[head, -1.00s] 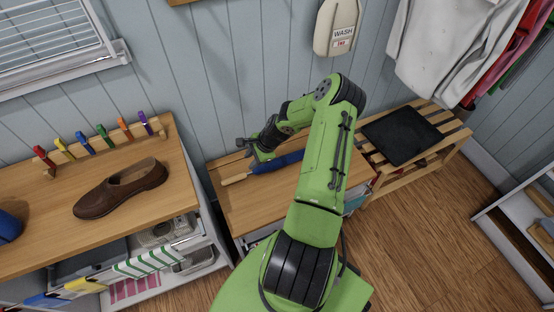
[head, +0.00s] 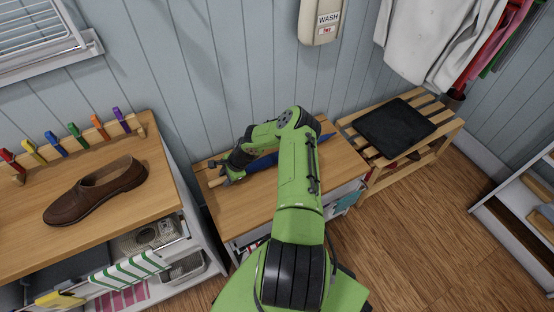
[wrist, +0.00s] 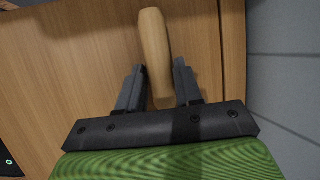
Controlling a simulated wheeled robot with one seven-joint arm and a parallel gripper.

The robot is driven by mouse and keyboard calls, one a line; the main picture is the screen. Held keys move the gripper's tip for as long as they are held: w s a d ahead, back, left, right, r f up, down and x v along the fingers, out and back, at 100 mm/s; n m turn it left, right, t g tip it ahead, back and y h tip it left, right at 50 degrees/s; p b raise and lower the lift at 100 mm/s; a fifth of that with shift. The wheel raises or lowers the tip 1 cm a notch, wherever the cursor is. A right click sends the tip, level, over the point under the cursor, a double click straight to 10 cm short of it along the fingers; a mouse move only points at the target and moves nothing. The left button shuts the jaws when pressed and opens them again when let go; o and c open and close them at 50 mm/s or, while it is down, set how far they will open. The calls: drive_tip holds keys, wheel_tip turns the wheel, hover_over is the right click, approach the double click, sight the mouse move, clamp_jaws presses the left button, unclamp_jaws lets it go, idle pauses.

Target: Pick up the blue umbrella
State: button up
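The blue umbrella (head: 262,163) lies on the wooden top of the middle cabinet (head: 247,205), near the wall. My arm hides part of its canopy. Its pale wooden handle (wrist: 154,45) points left in the head view and shows in the wrist view between my fingers. My gripper (head: 222,175) is low over the handle end, and it also shows in the wrist view (wrist: 159,66). The fingers are apart, one on each side of the handle, with a gap visible on at least the right side. I cannot tell how far down around the handle they reach.
A brown shoe (head: 97,191) and a rack of coloured pegs (head: 80,145) are on the higher left counter (head: 130,205). A slatted bench (head: 440,135) with a dark mat (head: 395,127) stands right. The panelled wall (head: 190,90) is close behind the umbrella.

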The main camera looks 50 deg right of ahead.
drive_tip(key=c, duration=0.6)
clamp_jaws()
drive_tip(key=shift+d+r, duration=0.1)
drive_tip(key=shift+r, duration=0.05)
